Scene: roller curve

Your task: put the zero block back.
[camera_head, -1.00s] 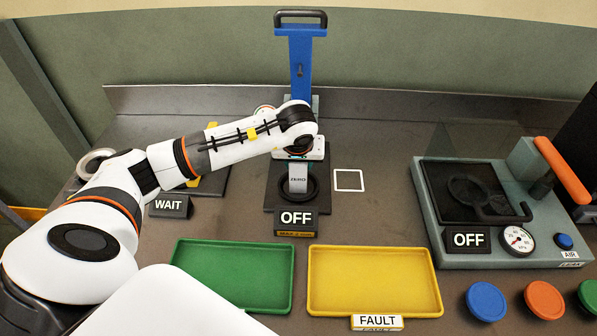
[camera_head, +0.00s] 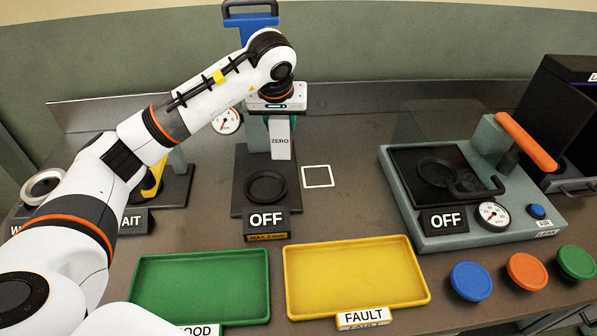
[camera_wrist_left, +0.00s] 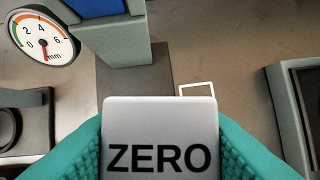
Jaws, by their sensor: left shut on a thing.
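The zero block (camera_head: 281,141) is a grey-white block marked ZERO. My left gripper (camera_head: 281,122) is shut on it and holds it upright, raised above the gauge stand's black base. In the left wrist view the block (camera_wrist_left: 160,135) sits between the teal fingers (camera_wrist_left: 160,150). A white square outline (camera_head: 317,176) is on the bench just right of the stand, and it is empty. The stand's round black seat (camera_head: 266,187) is empty, below the block. My right gripper is not in view.
An OFF sign (camera_head: 266,220) stands at the front of the stand. A green tray (camera_head: 200,318) and a yellow tray (camera_head: 357,315) lie in front. A grey leak tester (camera_head: 470,236) with an orange handle is at right, near several coloured discs. Bench around the square is clear.

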